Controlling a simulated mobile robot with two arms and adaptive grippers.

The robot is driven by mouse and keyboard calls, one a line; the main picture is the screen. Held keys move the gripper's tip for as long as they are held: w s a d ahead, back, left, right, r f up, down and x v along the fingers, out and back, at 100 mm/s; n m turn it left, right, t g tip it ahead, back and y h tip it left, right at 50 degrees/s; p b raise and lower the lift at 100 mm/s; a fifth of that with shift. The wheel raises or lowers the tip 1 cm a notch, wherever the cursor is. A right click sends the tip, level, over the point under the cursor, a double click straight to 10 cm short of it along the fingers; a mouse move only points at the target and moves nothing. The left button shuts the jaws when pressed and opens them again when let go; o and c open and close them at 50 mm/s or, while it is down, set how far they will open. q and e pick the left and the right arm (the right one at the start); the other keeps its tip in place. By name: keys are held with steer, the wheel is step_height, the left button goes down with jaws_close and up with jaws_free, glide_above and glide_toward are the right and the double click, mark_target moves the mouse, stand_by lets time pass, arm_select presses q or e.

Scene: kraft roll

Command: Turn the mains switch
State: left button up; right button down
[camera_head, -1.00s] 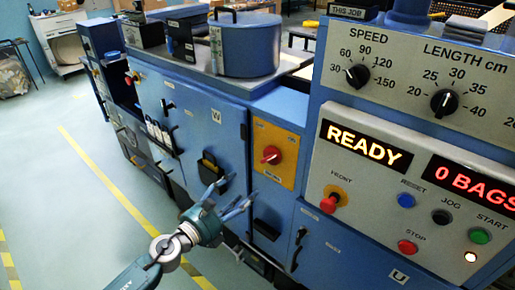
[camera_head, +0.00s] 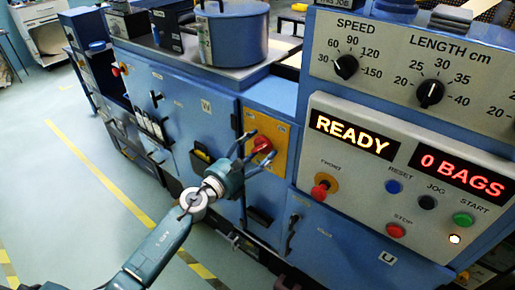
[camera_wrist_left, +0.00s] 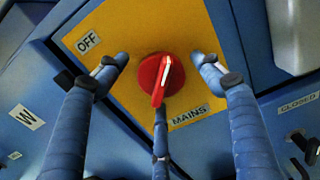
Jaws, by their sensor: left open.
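The mains switch (camera_wrist_left: 161,79) is a red rotary knob on a yellow plate (camera_wrist_left: 193,27) marked OFF and MAINS. In the left wrist view the knob's white line points up and slightly right, away from the OFF label at upper left. In the head view the knob (camera_head: 262,144) shows on the cabinet front, partly behind the fingers. My left gripper (camera_head: 262,148) is open in front of the plate. In the left wrist view its fingers (camera_wrist_left: 163,75) are spread around the knob, one on each side and one below. Contact with the knob cannot be told. My right gripper is out of view.
The control panel (camera_head: 330,225) to the right has a red FRONT knob, several buttons and lit READY and 0 BAGS displays. A black handle (camera_head: 291,228) sits below right of the plate. A blue pot (camera_head: 235,40) stands on top. The floor at left is clear.

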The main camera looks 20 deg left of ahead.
arm_select(q)
steer(key=shift+c, duration=0.5)
steer(key=shift+w, duration=0.1)
steer(key=c, duration=1.1)
steer(key=shift+o, duration=0.2)
steer(key=shift+r, duration=0.1)
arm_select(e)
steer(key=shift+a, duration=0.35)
arm_select(q)
steer(key=shift+a+r, duration=0.1)
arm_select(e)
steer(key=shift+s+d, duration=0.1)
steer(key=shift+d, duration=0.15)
